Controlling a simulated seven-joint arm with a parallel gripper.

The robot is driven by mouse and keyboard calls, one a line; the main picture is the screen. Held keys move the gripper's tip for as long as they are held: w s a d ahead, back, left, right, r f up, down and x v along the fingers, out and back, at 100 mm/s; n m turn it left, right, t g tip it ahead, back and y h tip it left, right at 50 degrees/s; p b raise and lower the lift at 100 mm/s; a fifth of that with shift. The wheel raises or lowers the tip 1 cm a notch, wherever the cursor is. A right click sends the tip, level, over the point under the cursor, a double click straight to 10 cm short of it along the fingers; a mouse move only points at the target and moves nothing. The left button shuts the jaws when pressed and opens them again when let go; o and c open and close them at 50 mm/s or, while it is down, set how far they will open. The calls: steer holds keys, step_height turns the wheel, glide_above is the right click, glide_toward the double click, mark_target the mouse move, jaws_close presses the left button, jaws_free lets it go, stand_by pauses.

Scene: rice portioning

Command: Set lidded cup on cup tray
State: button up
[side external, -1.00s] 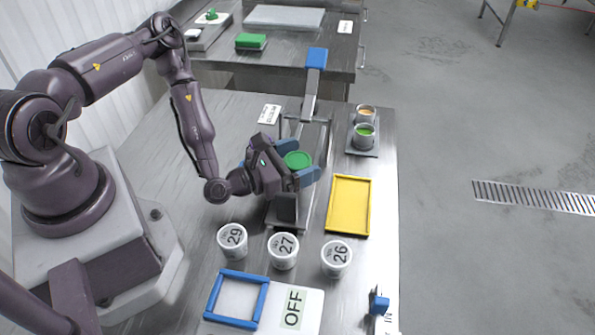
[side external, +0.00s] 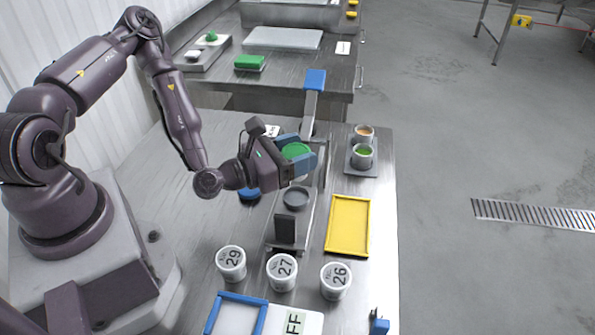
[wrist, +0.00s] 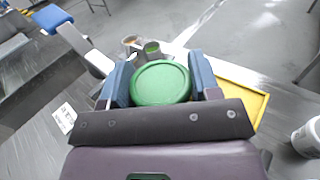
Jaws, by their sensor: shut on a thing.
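My gripper (side external: 304,156) is shut on a cup with a green lid (side external: 295,151), lid up. In the wrist view the lid (wrist: 161,83) sits between the two blue fingers; the cup's body is mostly hidden. The cup is held above a grey lever press (side external: 285,235), whose round dark seat (side external: 296,196) is empty. A yellow-rimmed tray (side external: 334,226) lies empty to the right of the press. A small grey tray (side external: 362,172) behind it holds two open cups, one orange-filled (side external: 364,132) and one green-filled (side external: 362,157). I cannot tell which is the cup tray.
White cups marked 29 (side external: 231,264), 27 (side external: 282,272) and 26 (side external: 335,281) stand in front. A blue frame (side external: 240,297) lies at the front edge of view. The press's blue-ended lever (side external: 315,80) stands up behind my gripper. A blue round thing (side external: 249,195) lies left of the press.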

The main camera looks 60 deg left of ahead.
steer(key=shift+r, duration=0.65)
steer(key=shift+w+a+r, duration=0.15)
steer(key=shift+w+a, duration=0.1)
steer(key=shift+w, duration=0.05)
steer(key=w+a+r+n+y, duration=0.15)
steer(key=w+r, duration=0.25)
steer(key=r, duration=0.4)
steer(key=shift+m+h, duration=0.75)
steer(key=s+f, duration=0.1)
steer(key=f, duration=0.1)
steer(key=s+d+f, duration=0.1)
steer(key=s+f, duration=0.1)
steer(key=f, duration=0.1)
steer(key=s+d+f, duration=0.1)
steer(key=f, duration=0.1)
steer(key=shift+s+f, duration=0.15)
steer(key=shift+s, duration=0.2)
steer(key=shift+f, duration=4.7)
steer(key=shift+f, duration=0.15)
steer(key=o, duration=0.9)
